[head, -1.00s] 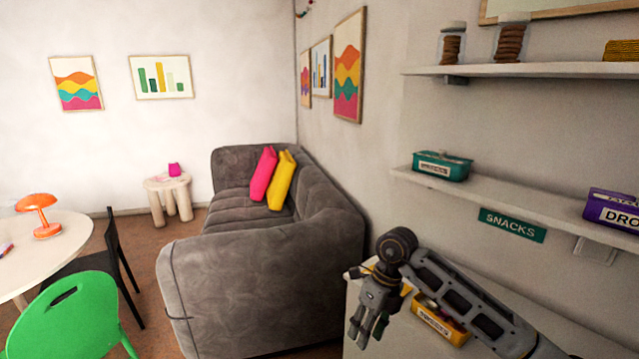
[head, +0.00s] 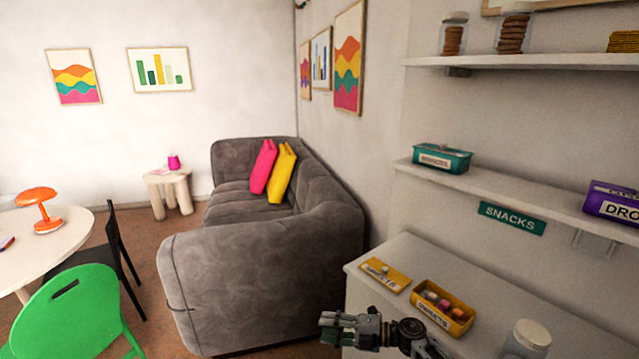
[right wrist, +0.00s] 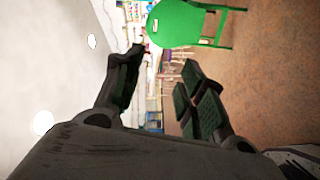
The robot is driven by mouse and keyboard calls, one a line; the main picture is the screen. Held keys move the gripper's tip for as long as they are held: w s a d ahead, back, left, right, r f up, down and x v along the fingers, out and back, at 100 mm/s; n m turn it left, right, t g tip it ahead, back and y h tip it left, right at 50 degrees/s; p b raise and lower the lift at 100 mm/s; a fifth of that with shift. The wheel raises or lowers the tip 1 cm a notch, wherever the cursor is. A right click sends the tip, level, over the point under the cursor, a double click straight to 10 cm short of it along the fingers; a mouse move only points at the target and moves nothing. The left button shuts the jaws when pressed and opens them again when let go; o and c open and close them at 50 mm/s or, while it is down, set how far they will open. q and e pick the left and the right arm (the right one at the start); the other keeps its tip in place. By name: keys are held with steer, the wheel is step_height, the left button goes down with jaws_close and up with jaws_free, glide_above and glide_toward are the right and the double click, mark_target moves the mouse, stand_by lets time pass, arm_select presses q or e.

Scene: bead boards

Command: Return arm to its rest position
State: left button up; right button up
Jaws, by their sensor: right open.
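My right gripper (head: 350,328) is low in the head view, in front of the white cabinet's near left edge. In the right wrist view its fingers (right wrist: 158,95) are spread apart with nothing between them. Part of my right arm is cut off by the bottom edge of the head view. My left gripper is in neither view.
On the white cabinet (head: 405,250) are an open yellow box (head: 462,318) with small items inside, a yellow lid (head: 385,275) and a jar (head: 528,338). A grey sofa (head: 250,275) stands left of it. A green chair (head: 70,315) and round table (head: 65,240) are further left.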

steer(key=w+d+f+m+t+h, duration=0.2)
steer(key=d+f+m+t, duration=0.35)
steer(key=f+m, duration=0.35)
steer(key=s+d+f+m+t+h, duration=0.1)
steer(key=s+d+f+m+h, duration=0.25)
steer(key=f, duration=0.45)
steer(key=s+d+f+m+h, duration=0.3)
steer(key=s+d+f+m, duration=0.15)
steer(key=f, duration=0.45)
steer(key=s+d+f+m+t+h, duration=0.1)
steer(key=s+d+f+m+h, duration=0.2)
steer(key=d+f, duration=0.35)
steer(key=s+d+f+m+g+h, duration=0.3)
steer(key=s+f, duration=0.8)
steer(key=f, duration=0.1)
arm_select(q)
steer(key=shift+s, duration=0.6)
arm_select(e)
steer(key=s+d+f+m+g, duration=0.1)
steer(key=s+f+g, duration=0.1)
steer(key=s, duration=0.8)
steer(key=s+d+f+m+g+h, duration=0.1)
steer(key=s+f, duration=0.4)
steer(key=s, duration=0.6)
steer(key=s+d+f+m+g+h, duration=0.1)
steer(key=s+f+m+g, duration=0.2)
steer(key=s, duration=0.8)
steer(key=shift+d+f+g, duration=0.35)
steer(key=shift+f+g, duration=0.2)
